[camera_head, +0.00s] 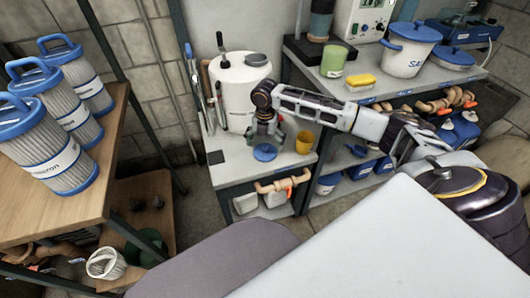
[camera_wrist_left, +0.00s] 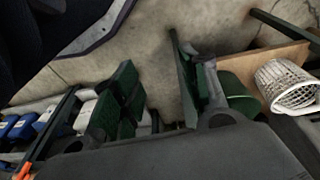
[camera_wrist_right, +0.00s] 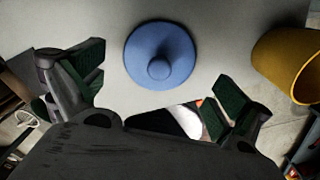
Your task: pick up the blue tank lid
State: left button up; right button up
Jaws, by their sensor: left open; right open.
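The blue tank lid (camera_head: 264,152) is a small round disc. It lies flat on the grey bench top in front of the white tank (camera_head: 238,92). In the right wrist view the lid (camera_wrist_right: 160,55) shows its raised round knob, just beyond and between my fingertips. My right gripper (camera_head: 265,132) is open and empty, pointing down above the bench by the lid's far side. In its wrist view the dark green finger pads (camera_wrist_right: 155,88) stand wide apart. My left gripper (camera_wrist_left: 155,100) shows only in its own wrist view, open and empty over the floor.
A yellow cup (camera_head: 305,142) stands just right of the lid. Tools hang at the tank's left side. A white bucket (camera_head: 408,52) and another blue lid (camera_head: 452,58) are on the right counter. Blue-capped filter cartridges (camera_head: 52,150) stand on the left wooden table.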

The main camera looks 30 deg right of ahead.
aim_at(265, 146)
notch_tip(265, 146, down, 3)
jog(key=shift+w+r+b, duration=0.1)
jog(key=shift+r+b, duration=0.05)
jog(key=shift+b, duration=0.3)
jog(key=shift+f, duration=0.25)
pick_arm(q)
jog(key=shift+w+d+r, duration=0.1)
jog(key=shift+d+r, duration=0.05)
jog(key=shift+r, duration=0.45)
jog(key=shift+w+d+r, duration=0.1)
jog(key=shift+r, duration=0.5)
jog(key=shift+s+f, duration=0.1)
